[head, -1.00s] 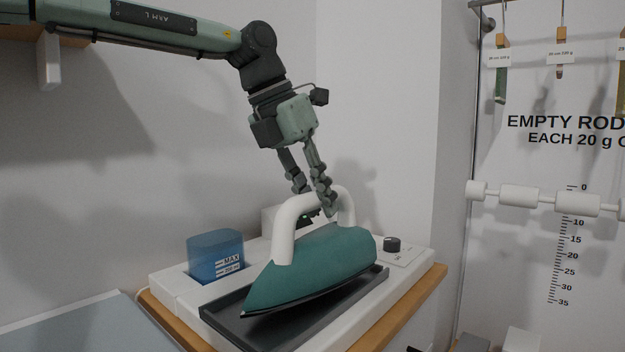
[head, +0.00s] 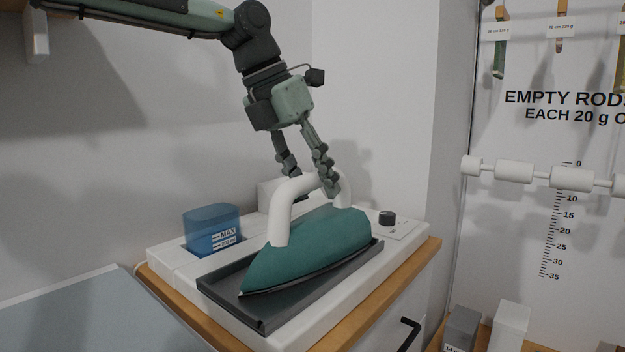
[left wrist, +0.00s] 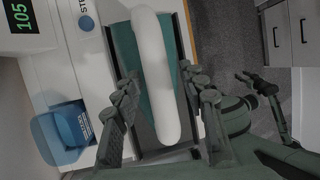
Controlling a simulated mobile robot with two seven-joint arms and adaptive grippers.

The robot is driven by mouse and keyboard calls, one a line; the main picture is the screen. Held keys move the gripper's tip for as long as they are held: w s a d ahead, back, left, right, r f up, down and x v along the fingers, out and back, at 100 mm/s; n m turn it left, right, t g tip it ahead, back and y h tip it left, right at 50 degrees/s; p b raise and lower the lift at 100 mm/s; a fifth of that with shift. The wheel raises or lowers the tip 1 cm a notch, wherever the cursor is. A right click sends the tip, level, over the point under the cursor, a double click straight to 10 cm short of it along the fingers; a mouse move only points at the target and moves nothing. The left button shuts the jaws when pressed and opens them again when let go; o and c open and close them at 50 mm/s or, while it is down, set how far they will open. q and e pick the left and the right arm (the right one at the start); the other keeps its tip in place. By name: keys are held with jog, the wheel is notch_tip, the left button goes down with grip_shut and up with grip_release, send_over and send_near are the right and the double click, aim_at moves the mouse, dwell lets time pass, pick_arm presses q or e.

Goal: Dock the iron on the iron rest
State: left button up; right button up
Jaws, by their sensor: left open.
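The teal iron (head: 310,245) with its white arched handle (head: 281,222) lies sole down in the dark grey tray-like iron rest (head: 228,298), its pointed tip toward the front left. My left gripper (head: 318,194) is open at the top of the handle, with one finger on each side. In the left wrist view the white handle (left wrist: 155,75) runs between the spread fingers (left wrist: 165,98), with gaps visible on both sides. The teal body (left wrist: 128,50) is partly hidden under the handle. What looks like my right gripper (left wrist: 254,82) shows dimly at the right; its jaw state is unclear.
The white station (head: 170,265) carries a blue water tank (head: 211,230) and a dark knob (head: 387,218) on a wooden-edged cabinet. A wall stands close behind. A grey board (head: 75,315) is at front left. Hanging rods and a scale are at right.

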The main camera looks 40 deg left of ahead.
pick_arm(q)
jog(key=shift+r, duration=0.1)
pick_arm(e)
jog(key=shift+r, duration=0.1)
pick_arm(q)
jog(key=v, duration=1.2)
jog(key=shift+p, duration=0.35)
pick_arm(e)
jog(key=shift+f, duration=0.85)
jog(key=shift+w, duration=0.1)
jog(key=shift+a, duration=0.1)
